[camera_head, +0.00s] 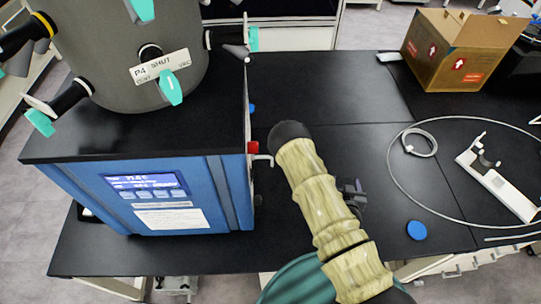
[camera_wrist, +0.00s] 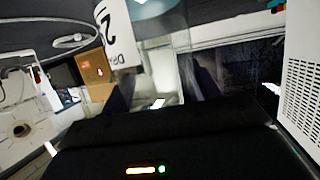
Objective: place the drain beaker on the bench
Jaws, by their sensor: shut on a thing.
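The drain beaker (camera_wrist: 170,22) is a clear vessel with a white label, seen at the top of the wrist view. The label shows a dark "2" and part of a word. My gripper (camera_wrist: 166,86) is shut on the beaker, with a dark finger on each side of it. In the head view my arm hides the beaker and most of the gripper. The black bench (camera_head: 330,87) lies below and around my arm. I cannot tell whether the beaker touches it.
The blue freeze dryer (camera_head: 100,200) with its grey chamber (camera_head: 130,70) stands at the left. A cardboard box (camera_head: 455,50), a looped tube (camera_head: 420,143), a white stand (camera_head: 497,180) and a blue cap (camera_head: 417,230) are on the right. The middle back of the bench is clear.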

